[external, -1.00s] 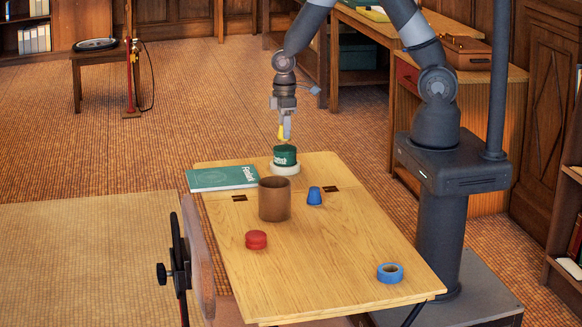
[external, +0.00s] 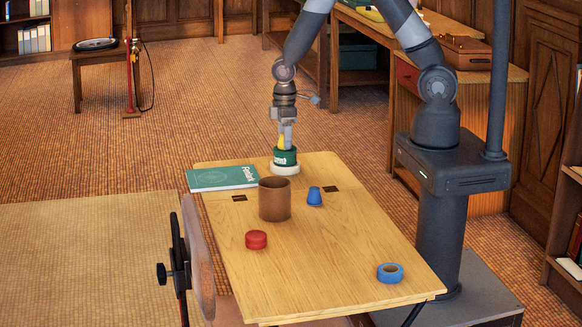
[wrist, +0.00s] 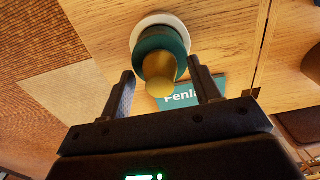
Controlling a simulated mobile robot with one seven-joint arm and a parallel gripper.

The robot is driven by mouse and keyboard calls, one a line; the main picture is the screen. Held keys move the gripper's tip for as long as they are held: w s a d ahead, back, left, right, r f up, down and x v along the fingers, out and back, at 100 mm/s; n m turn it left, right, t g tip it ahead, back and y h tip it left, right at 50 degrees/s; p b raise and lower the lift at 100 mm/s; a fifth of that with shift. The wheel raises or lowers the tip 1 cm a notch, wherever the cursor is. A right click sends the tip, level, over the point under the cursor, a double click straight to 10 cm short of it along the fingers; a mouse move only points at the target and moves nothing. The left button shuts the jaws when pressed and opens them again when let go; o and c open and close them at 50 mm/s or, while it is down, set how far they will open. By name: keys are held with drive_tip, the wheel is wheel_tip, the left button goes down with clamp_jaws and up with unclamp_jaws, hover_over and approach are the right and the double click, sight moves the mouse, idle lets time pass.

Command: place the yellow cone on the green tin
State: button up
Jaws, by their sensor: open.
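The yellow cone (external: 282,143) is at the top of the green tin (external: 286,158) and appears to rest on it. In the wrist view the cone (wrist: 160,80) is in front of the tin (wrist: 152,46), roughly centred on it. The tin stands on a white disc or roll (external: 285,169) at the far edge of the desk. My gripper (external: 285,147) points down over the tin. In the wrist view its two fingers (wrist: 160,69) are open, one on each side of the cone, with gaps between. The contact between cone and tin is not clearly visible.
On the wooden desk (external: 330,240) are a green book (external: 222,178), a brown cup (external: 274,200), a blue tapered piece (external: 314,197), a red round tin (external: 256,239) and a blue tape roll (external: 390,273). The desk's middle right is clear. A chair (external: 198,250) stands at the left.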

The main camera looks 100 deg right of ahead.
wheel_tip(320, 180, up, 12)
drive_tip(key=s+a+r+t, duration=0.1)
drive_tip(key=s+a+r, duration=0.2)
drive_tip(key=a+r, duration=0.25)
drive_tip(key=s+a+r+t, duration=0.2)
drive_tip(key=s+a+r, duration=0.15)
drive_tip(key=r, duration=0.35)
drive_tip(key=s+a+r+t, duration=0.2)
drive_tip(key=s+a+r, duration=0.4)
drive_tip(key=s+a, duration=0.2)
drive_tip(key=s, duration=0.2)
drive_tip(key=shift+s+a+r+t, duration=0.15)
drive_tip(key=shift+s+r+t, duration=0.15)
drive_tip(key=shift+s+r, duration=0.1)
